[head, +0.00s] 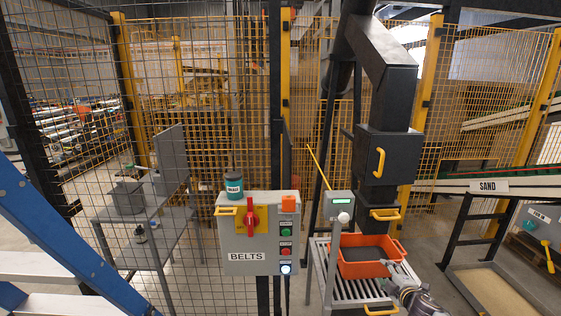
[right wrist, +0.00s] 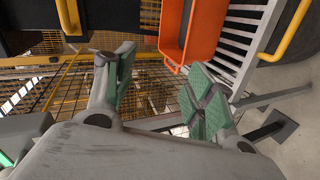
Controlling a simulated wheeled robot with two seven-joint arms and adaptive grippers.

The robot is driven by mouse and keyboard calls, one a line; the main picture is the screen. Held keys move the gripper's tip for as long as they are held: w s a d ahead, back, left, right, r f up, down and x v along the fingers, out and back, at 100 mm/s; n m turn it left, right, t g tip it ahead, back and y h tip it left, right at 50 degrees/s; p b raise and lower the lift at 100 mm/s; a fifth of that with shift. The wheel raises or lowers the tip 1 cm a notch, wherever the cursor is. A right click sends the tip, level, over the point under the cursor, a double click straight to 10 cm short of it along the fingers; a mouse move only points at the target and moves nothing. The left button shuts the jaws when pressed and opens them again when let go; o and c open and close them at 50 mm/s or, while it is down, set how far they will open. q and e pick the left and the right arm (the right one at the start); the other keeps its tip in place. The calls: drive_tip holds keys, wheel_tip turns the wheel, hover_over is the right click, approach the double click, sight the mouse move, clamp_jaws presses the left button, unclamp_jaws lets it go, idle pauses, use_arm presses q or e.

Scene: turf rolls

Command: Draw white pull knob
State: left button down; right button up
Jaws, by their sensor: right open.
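The white pull knob (head: 343,217) sits on the front of a small grey box (head: 338,198) with a green display, on a post in the middle right of the head view. My right gripper (head: 393,272) is below and to the right of the knob, apart from it, beside the orange bin. In the right wrist view, my right gripper (right wrist: 160,88) has its green-padded fingers spread with nothing between them. I cannot make out the knob in that view. My left gripper is not in view.
An orange bin (head: 365,268) stands on a slatted grey rack (head: 322,262); it also shows in the right wrist view (right wrist: 204,55). A grey BELTS panel (head: 233,256) with a red switch and buttons is left of the post. Yellow handles (head: 385,214) stick out nearby.

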drive_tip(key=s+d+f+m+g+h, duration=0.15)
drive_tip(key=d+f+m, duration=0.25)
drive_tip(key=d+f, duration=0.5)
drive_tip(key=s+d+f+m+g, duration=0.1)
drive_tip(key=s+f+m+g, duration=0.1)
drive_tip(key=s+f, duration=0.6)
drive_tip(key=s+d+f+m+g, duration=0.2)
drive_tip(key=s+f+m, duration=0.15)
drive_tip(key=f, duration=0.85)
drive_tip(key=s+a+f+m+g, duration=0.2)
drive_tip(key=s+a+f+g, duration=0.15)
drive_tip(key=s+f, duration=1.3)
drive_tip(key=s+a+f+g, duration=0.1)
drive_tip(key=s+a+f, duration=0.2)
drive_tip(key=s+a, duration=0.4)
drive_tip(key=s+a+f+m+g+y, duration=0.1)
drive_tip(key=s+a+f, duration=0.2)
drive_tip(key=s+a, duration=0.4)
drive_tip(key=s+a+f+m+g, duration=0.1)
drive_tip(key=s+a, duration=0.6)
drive_tip(key=s, duration=1.1)
wheel_tip(320, 180, down, 2)
drive_tip(key=shift+s+f+g, duration=0.1)
drive_tip(key=shift+s+g, duration=0.3)
drive_tip(key=shift+g, duration=0.1)
drive_tip(key=shift+w+y, duration=0.1)
drive_tip(key=shift+y, duration=0.15)
